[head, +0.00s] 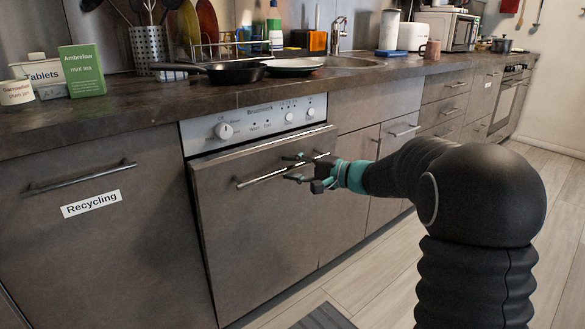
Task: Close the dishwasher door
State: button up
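The dishwasher has a pale control panel (255,122) with knobs, set under the countertop. Its grey-brown door (262,222) stands slightly ajar, its top edge leaning out from below the panel. A bar handle (262,176) runs across the upper part of the door. My gripper (298,168) is at the right part of this handle, coming from the right. Its two dark fingers look spread, one above and one below the bar. Whether they touch the bar cannot be told.
The Recycling cabinet (100,245) is left of the dishwasher, and more cabinets (357,150) are to the right. The countertop (130,110) holds a pan (235,73), boxes and utensils. The wooden floor (375,285) in front is clear apart from a dark mat (323,318).

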grip_shut()
jog(key=shift+w+a+r+p, duration=0.15)
jog(key=shift+w+r+p, duration=0.05)
jog(key=shift+p, duration=0.1)
jog(key=shift+g+h, duration=0.3)
jog(key=shift+h, duration=0.2)
jog(key=w+a+p, duration=0.2)
jog(key=w, duration=0.1)
jog(key=shift+w+a+r+p, duration=0.2)
jog(key=shift+a+r+p, duration=0.1)
jog(key=shift+r, duration=0.1)
jog(key=shift+w+a, duration=0.25)
jog(key=shift+w, duration=0.2)
grip_release()
jog(key=shift+a, duration=0.25)
